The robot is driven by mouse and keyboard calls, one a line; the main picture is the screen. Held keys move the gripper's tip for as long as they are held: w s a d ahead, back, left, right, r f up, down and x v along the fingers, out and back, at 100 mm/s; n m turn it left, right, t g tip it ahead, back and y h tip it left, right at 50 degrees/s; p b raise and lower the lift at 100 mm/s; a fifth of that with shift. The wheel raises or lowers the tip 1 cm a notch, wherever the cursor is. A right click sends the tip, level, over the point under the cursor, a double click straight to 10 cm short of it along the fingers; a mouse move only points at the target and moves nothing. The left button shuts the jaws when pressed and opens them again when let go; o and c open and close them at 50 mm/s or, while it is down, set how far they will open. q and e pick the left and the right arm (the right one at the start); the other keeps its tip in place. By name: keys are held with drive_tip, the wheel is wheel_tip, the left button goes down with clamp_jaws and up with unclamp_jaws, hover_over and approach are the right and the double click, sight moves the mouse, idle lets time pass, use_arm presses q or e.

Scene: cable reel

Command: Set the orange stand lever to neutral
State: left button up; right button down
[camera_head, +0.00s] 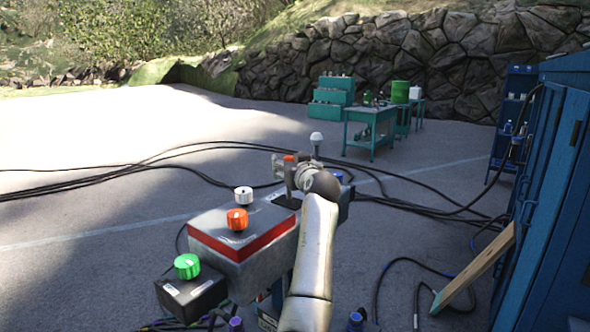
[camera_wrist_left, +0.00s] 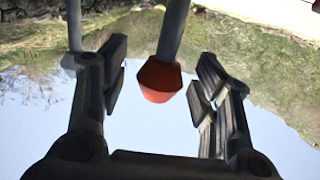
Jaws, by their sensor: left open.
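The orange stand lever shows in the left wrist view as an orange-red knob (camera_wrist_left: 158,82) on a grey shaft. The knob sits between the two spread fingers of my left gripper (camera_wrist_left: 158,90), with a gap on both sides. In the head view my left gripper (camera_head: 287,170) is at the far end of the control stand (camera_head: 240,250), and a small orange patch of the lever (camera_head: 289,158) shows at its fingers. Most of the lever is hidden there by the gripper. My left gripper is open and empty. My right gripper is not in view.
A white-knobbed lever (camera_head: 316,137) stands close behind the gripper. Black cables (camera_head: 130,165) cross the ground. A blue cabinet (camera_head: 550,220) and leaning plank (camera_head: 475,270) are at right.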

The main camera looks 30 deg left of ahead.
use_arm(q)
drive_tip(key=v, duration=1.1)
drive_tip(key=shift+s, duration=0.15)
drive_tip(key=shift+d, duration=0.1)
